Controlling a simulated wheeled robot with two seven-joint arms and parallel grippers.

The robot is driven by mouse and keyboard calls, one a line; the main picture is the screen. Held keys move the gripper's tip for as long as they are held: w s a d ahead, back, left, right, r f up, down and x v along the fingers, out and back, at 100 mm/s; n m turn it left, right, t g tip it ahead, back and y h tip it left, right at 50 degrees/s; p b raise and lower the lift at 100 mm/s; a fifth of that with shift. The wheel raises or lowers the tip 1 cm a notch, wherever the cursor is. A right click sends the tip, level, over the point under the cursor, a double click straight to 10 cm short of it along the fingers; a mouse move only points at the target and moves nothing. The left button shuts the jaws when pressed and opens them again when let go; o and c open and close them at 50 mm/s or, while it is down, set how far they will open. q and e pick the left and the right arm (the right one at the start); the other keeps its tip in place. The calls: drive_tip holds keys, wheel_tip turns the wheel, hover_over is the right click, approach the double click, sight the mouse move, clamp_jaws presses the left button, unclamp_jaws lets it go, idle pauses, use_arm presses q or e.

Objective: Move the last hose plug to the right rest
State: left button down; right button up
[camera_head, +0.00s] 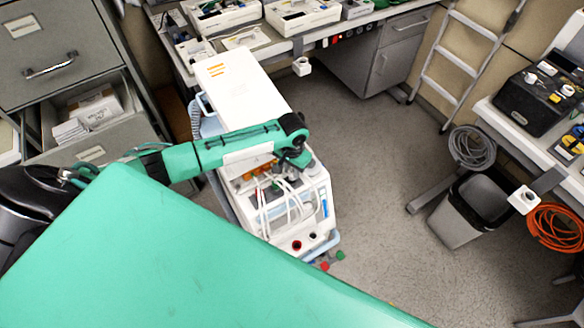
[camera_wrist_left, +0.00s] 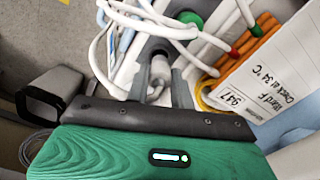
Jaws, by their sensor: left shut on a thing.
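My left gripper (camera_head: 296,160) reaches over the front of the white pump cart (camera_head: 245,90). In the left wrist view its two dark fingers (camera_wrist_left: 160,85) are shut on a greyish hose plug (camera_wrist_left: 158,70). Several white hoses (camera_head: 275,205) loop over the cart's front panel and pass close by the fingers. I cannot tell whether the held plug is still seated in something. A white block with a dark opening (camera_head: 523,199) sticks out at the right table edge, and a similar one (camera_head: 301,66) at the back bench. My right gripper is not in view.
Grey floor (camera_head: 385,180) between cart and bin is clear.

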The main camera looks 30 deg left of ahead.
use_arm(q)
drive_tip(key=shift+f+b, duration=0.3)
drive_tip(key=shift+f, duration=0.85)
drive_tip(key=c, duration=1.1)
unclamp_jaws()
